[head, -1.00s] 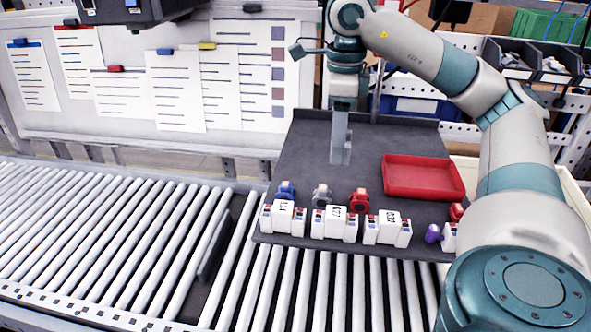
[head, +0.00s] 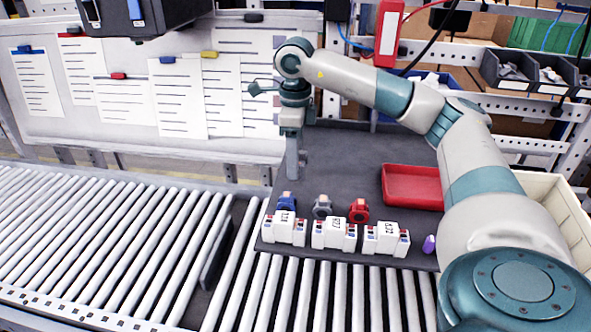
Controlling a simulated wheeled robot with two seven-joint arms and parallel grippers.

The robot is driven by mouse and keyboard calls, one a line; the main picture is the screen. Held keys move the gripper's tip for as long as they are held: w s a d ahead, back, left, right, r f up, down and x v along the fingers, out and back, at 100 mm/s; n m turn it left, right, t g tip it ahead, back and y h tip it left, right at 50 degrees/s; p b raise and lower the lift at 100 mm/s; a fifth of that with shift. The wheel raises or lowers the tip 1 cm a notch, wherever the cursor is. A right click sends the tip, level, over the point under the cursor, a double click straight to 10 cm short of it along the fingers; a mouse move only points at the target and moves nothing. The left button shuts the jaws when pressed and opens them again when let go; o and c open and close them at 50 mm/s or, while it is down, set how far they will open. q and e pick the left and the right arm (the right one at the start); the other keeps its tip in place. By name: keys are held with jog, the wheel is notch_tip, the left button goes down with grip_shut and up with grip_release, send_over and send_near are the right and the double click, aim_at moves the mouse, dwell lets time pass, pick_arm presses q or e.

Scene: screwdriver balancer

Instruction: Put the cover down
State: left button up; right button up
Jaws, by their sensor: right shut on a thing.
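My right gripper (head: 292,172) points down over the left part of the dark grey tray (head: 352,150). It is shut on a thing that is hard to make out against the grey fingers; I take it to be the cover. The gripper is just behind the blue clamp-like part (head: 286,201). A grey part (head: 322,207) and a red part (head: 359,210) stand to the right of the blue one. White blocks with numbered labels (head: 335,234) line the tray's front edge. My left gripper is not in view.
A red bin (head: 412,187) sits at the tray's right, partly behind my right arm. A purple piece (head: 429,244) lies at the front right. The roller conveyor (head: 110,235) runs left and under the tray. The tray's middle is clear.

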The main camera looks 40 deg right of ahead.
aim_at(295, 184)
notch_tip(295, 184, down, 3)
jog(key=shift+f+p, duration=0.2)
jog(key=shift+p, duration=0.8)
jog(key=shift+f, duration=0.3)
jog(key=shift+f, duration=0.1)
jog(key=o, duration=1.2)
jog(key=shift+r, duration=0.2)
